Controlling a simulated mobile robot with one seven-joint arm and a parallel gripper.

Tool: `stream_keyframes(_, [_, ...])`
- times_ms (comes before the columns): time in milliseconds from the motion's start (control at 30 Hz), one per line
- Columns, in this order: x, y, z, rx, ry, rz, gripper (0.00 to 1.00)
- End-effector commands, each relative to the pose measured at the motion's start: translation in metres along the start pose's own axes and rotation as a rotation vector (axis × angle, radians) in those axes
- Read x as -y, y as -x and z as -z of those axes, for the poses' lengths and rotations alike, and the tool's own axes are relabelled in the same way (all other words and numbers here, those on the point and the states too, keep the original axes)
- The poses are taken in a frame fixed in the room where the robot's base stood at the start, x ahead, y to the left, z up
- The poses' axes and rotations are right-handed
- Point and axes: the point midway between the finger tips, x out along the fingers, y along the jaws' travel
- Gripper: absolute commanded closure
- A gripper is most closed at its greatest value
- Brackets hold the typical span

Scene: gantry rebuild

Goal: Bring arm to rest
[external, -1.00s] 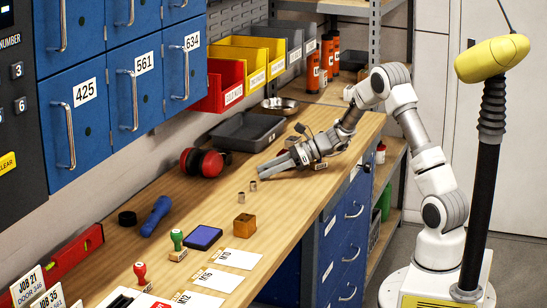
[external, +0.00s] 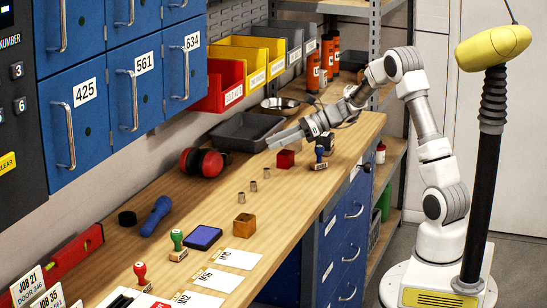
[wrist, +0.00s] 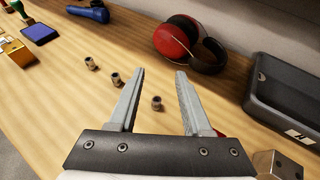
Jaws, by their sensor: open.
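My gripper (external: 289,138) is raised above the wooden bench and reaches toward the dark grey tray. In the wrist view my gripper (wrist: 160,76) has its two grey fingers spread wide with nothing held between them. Past and below the fingers, several small metal cylinders (wrist: 115,80) stand on the bench. They also show in a row in the external view (external: 253,186). My white and grey arm (external: 425,120) is bent over the bench's right edge from its base on the floor.
Red and black earmuffs (external: 202,162) and the grey tray (external: 232,141) lie near the wall. Stamps, cards, an ink pad (external: 203,238) and a brass block (external: 244,223) are nearer the front. A yellow-topped post (external: 493,55) stands beside my base.

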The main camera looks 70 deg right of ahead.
Motion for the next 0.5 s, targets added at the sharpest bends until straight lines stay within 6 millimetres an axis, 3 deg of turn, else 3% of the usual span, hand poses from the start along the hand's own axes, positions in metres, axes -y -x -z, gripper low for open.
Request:
stream_keyframes(367, [0.000, 0.000, 0.000, 0.000, 0.001, 0.000, 0.51])
stream_keyframes(500, [-0.011, 0.001, -0.004, -0.034, 0.065, -0.029, 0.51])
